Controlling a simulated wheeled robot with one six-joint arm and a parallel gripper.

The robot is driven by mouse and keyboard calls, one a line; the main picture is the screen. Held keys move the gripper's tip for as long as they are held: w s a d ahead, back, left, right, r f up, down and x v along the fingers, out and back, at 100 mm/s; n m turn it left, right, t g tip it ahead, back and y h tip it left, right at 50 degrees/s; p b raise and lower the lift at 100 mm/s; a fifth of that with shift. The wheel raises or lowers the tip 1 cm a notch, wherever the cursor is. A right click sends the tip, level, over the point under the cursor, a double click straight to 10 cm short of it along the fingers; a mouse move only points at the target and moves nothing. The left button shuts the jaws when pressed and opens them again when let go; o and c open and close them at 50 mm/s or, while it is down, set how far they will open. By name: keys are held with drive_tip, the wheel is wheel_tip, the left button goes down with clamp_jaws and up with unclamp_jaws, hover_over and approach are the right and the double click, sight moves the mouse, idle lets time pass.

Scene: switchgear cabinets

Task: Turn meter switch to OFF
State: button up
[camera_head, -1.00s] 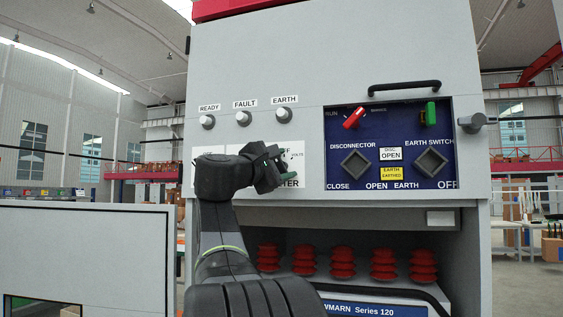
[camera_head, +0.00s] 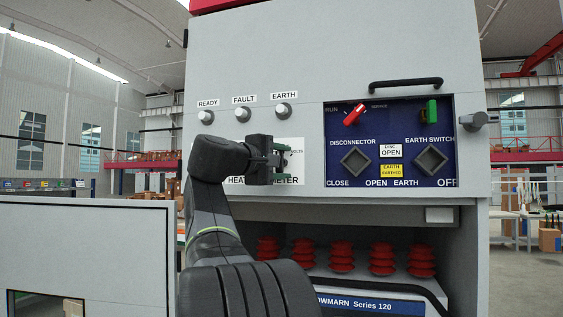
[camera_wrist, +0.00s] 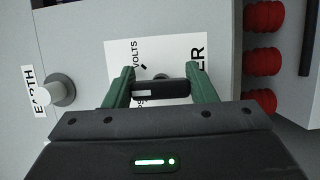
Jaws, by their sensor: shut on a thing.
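The meter switch (camera_wrist: 165,89) is a small black bar knob with a pale mark near its left end in the wrist view. It stands on a white label plate (camera_wrist: 190,55) reading VOLTS. My gripper (camera_wrist: 160,76) has green fingers at both ends of this knob and is shut on it. In the head view my gripper (camera_head: 284,162) is at the white plate (camera_head: 297,152) on the cabinet front, and hides the knob and most of the lettering.
Lamp knobs READY, FAULT and EARTH (camera_head: 283,111) stick out above my gripper. To the right, a blue panel (camera_head: 390,120) holds a red switch (camera_head: 354,115), a green switch (camera_head: 432,112) and two square sockets. A black handle (camera_head: 405,85) is above. Red insulators (camera_head: 342,258) sit below.

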drive_tip(key=o, duration=1)
drive_tip(key=b+v, duration=0.2)
drive_tip(key=v, duration=1.1)
drive_tip(key=shift+s+a+b, duration=0.25)
drive_tip(key=shift+s+b, duration=0.1)
drive_tip(key=shift+w, duration=0.1)
drive_tip(key=p+x, duration=0.2)
drive_tip(key=x, duration=1.1)
drive_tip(key=shift+w+d+p, duration=0.3)
drive_tip(key=shift+p, duration=0.1)
